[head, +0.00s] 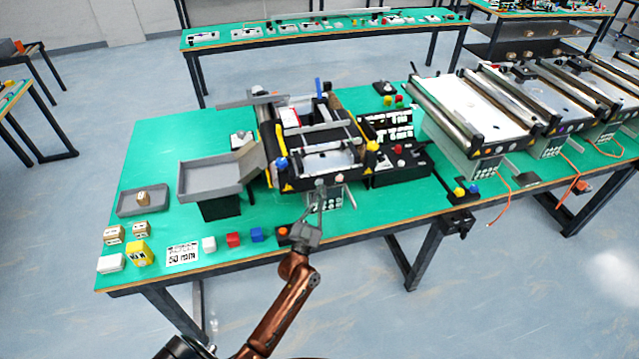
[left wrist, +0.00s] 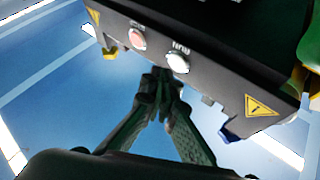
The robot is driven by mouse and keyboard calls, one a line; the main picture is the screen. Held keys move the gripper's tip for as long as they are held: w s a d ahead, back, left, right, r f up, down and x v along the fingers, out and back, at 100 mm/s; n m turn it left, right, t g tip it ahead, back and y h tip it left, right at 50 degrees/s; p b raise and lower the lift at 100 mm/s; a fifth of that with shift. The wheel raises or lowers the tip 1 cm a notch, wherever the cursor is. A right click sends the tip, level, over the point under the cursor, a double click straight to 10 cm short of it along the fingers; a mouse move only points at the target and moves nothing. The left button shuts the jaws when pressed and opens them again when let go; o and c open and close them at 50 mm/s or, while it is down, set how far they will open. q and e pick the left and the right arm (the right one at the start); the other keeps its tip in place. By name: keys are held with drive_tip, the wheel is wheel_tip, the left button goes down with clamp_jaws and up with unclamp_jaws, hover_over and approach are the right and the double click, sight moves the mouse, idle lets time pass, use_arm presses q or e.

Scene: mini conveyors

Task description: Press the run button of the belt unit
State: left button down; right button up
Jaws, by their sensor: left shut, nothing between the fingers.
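The belt unit (head: 335,133) stands on the green table, with a dark frame and yellow and blue fittings. In the left wrist view its dark front panel (left wrist: 215,75) carries a whitish button, the run button (left wrist: 178,62), with a label that seems to read RUN. A pinkish-red button (left wrist: 138,38) sits to its left. My left gripper (head: 317,192) is at the unit's front; its fingers (left wrist: 163,82) are shut and empty. In the left wrist view the tips are just below the run button; whether they touch the panel I cannot tell. My right gripper is out of view.
A grey tray on a stand (head: 215,178) is left of the unit. A dark control box (head: 398,160) stands to its right. Small coloured blocks (head: 233,240) and a "50 rpm" card (head: 182,254) lie along the front edge. More conveyors (head: 475,110) stand at the right.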

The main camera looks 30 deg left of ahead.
use_arm(q)
drive_tip(key=shift+w+a, duration=0.3)
